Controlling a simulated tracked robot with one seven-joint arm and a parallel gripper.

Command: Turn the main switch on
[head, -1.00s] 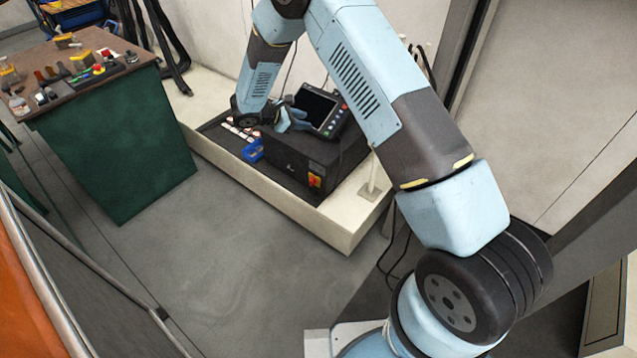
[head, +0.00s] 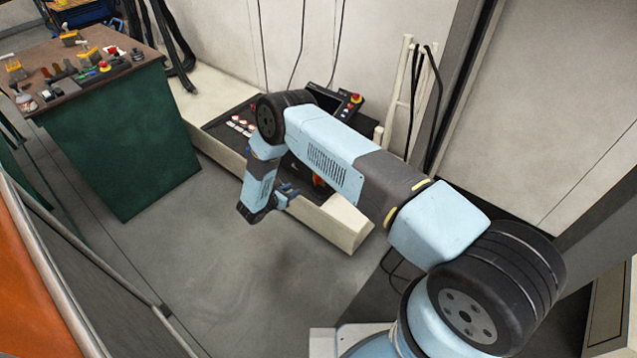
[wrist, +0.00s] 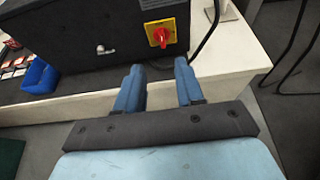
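The main switch (wrist: 161,36) is a red knob on a yellow plate, on the front of a black box (wrist: 75,42). In the head view the switch (head: 319,182) shows only partly behind my arm. In the wrist view my gripper (wrist: 160,70) has its two blue fingers apart, with nothing between them. They point towards the switch, which appears just beyond the fingertips and roughly centred between them, with a gap. In the head view my gripper (head: 288,193) hangs in front of the pale ledge. The knob's exact angle is too small to tell.
The box stands on a pale ledge (wrist: 225,62). A blue bin (wrist: 40,77) sits left of the box, and a dark cable runs down at its right. A control pendant (head: 345,103) lies on top. A green workbench (head: 120,140) with tools stands left. Floor between is clear.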

